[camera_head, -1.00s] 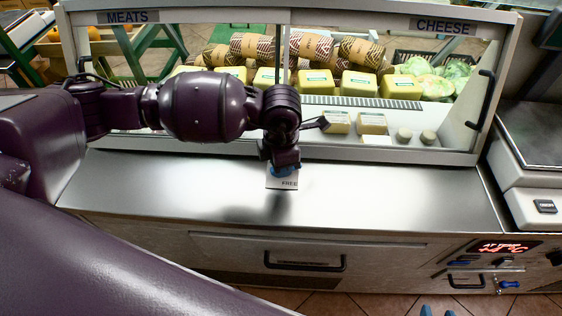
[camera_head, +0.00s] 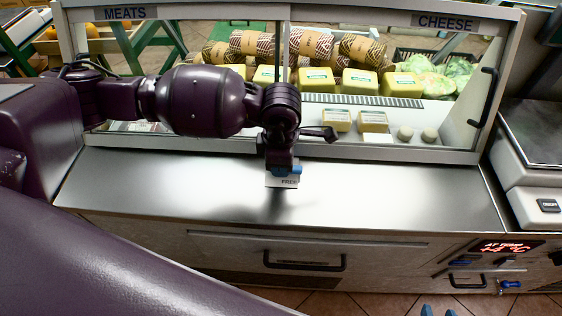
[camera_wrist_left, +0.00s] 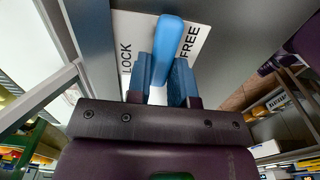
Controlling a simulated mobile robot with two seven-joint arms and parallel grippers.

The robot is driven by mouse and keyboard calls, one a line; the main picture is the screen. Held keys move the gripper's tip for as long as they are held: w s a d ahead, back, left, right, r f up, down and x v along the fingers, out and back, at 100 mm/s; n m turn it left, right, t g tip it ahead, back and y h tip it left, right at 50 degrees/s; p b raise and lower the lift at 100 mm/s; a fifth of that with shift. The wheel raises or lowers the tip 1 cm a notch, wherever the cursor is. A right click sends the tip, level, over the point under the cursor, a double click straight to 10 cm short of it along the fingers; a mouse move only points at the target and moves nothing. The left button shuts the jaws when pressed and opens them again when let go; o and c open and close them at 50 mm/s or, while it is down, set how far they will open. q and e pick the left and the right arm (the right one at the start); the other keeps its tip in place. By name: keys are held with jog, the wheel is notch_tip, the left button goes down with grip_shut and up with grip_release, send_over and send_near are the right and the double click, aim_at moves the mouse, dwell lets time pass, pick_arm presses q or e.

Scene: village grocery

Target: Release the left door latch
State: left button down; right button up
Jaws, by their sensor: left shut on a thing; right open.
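The blue latch lever (camera_wrist_left: 168,45) stands on a white plate (camera_wrist_left: 197,40) marked LOCK on the left and FREE on the right in the left wrist view. The lever stands between the two words, its top leaning slightly toward FREE. My left gripper (camera_wrist_left: 161,82) is shut on the lever, with one blue finger on each side. In the head view my left gripper (camera_head: 285,168) is at the middle of the case front, and the FREE end of the plate (camera_head: 288,182) shows below it. My right gripper is not in view.
The glass case has a MEATS door (camera_head: 125,13) at left and a CHEESE door (camera_head: 445,21) at right, with a black handle (camera_head: 484,98). Below is a bare steel counter (camera_head: 400,190). A scale (camera_head: 535,150) stands at right. My arm covers much of the left door.

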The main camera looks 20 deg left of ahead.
pick_arm(q)
jog(key=c, duration=1)
grip_release()
jog(key=shift+r, duration=0.15)
jog(key=shift+r, duration=0.35)
notch_tip(320, 180, up, 10)
jog(key=p, duration=0.1)
